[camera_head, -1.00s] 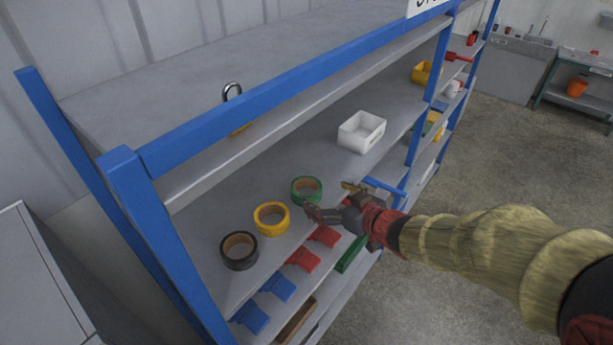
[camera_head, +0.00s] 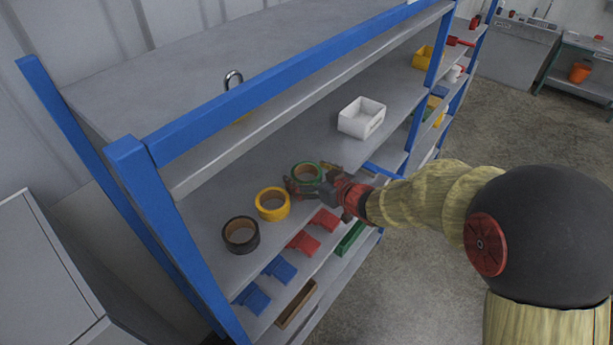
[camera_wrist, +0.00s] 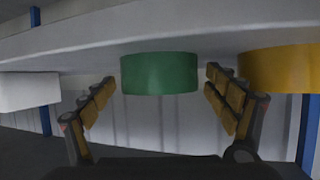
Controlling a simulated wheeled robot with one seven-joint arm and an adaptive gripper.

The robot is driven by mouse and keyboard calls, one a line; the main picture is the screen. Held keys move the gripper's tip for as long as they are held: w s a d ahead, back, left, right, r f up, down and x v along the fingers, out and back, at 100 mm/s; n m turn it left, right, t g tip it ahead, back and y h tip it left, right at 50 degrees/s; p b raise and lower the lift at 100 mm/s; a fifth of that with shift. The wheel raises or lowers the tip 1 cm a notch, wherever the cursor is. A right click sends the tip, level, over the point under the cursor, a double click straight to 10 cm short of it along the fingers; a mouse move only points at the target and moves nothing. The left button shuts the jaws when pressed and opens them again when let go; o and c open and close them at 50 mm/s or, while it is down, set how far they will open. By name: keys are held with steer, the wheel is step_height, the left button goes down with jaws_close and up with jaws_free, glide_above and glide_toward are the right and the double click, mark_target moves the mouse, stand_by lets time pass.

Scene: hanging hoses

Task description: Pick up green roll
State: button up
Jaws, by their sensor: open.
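The green roll (camera_head: 305,173) lies flat on the shelf (camera_head: 240,180), at the far end of a row of rolls. My gripper (camera_head: 312,182) is at the green roll, with one finger on each side of it in the head view. In the wrist view, the green roll (camera_wrist: 159,73) is centred between the two spread fingers of my gripper (camera_wrist: 160,100), with a gap on both sides. The picture appears upside down there, with the shelf above. My gripper is open and holds nothing.
A yellow roll (camera_head: 272,204) sits close beside the green one; it also shows in the wrist view (camera_wrist: 285,70), near one finger. A black roll (camera_head: 241,235) lies beyond it. A white bin (camera_head: 362,118) stands farther along. A blue upright (camera_head: 435,60) and the upper shelf bound the space.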

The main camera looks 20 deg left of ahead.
steer(key=shift+c, duration=0.7)
steer(key=c, duration=1.1)
steer(key=shift+r, duration=0.1)
steer(key=shift+c, duration=0.4)
